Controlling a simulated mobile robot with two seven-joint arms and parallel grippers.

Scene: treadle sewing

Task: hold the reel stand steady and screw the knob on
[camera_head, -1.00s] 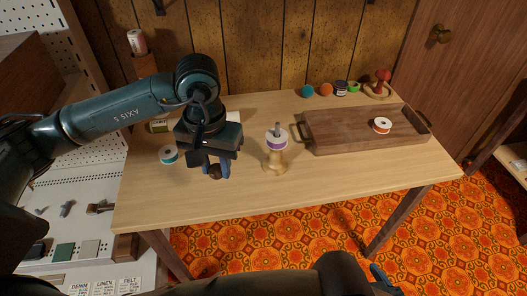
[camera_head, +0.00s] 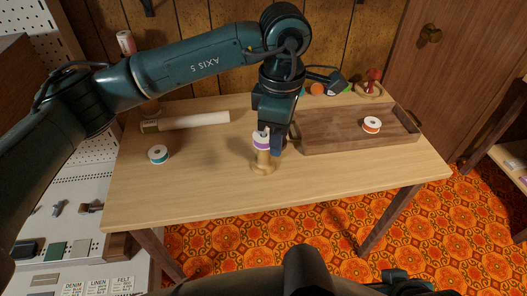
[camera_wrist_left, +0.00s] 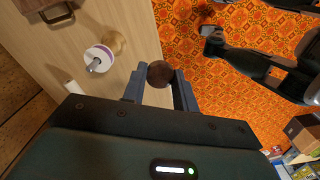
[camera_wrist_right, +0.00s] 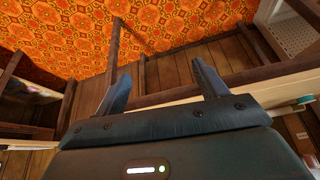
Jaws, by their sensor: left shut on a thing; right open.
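The reel stand (camera_head: 263,166) stands upright on the table, a pale wooden base with a white and purple reel (camera_head: 261,142) on its peg. The left wrist view shows the reel (camera_wrist_left: 97,60) and the peg's bare tip. My left gripper (camera_wrist_left: 160,84) is shut on the knob (camera_wrist_left: 160,74), a dark brown ball held between the fingertips. In the head view this gripper (camera_head: 276,148) overlaps the stand's right side and hides the knob; the left wrist view shows the knob apart from the peg. My right gripper (camera_wrist_right: 161,75) is open and empty, away from the stand.
A teal reel (camera_head: 158,154) and a white roll (camera_head: 190,121) lie to the left. A red pincushion (camera_head: 373,76) is at the back right. The table's front left is clear.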

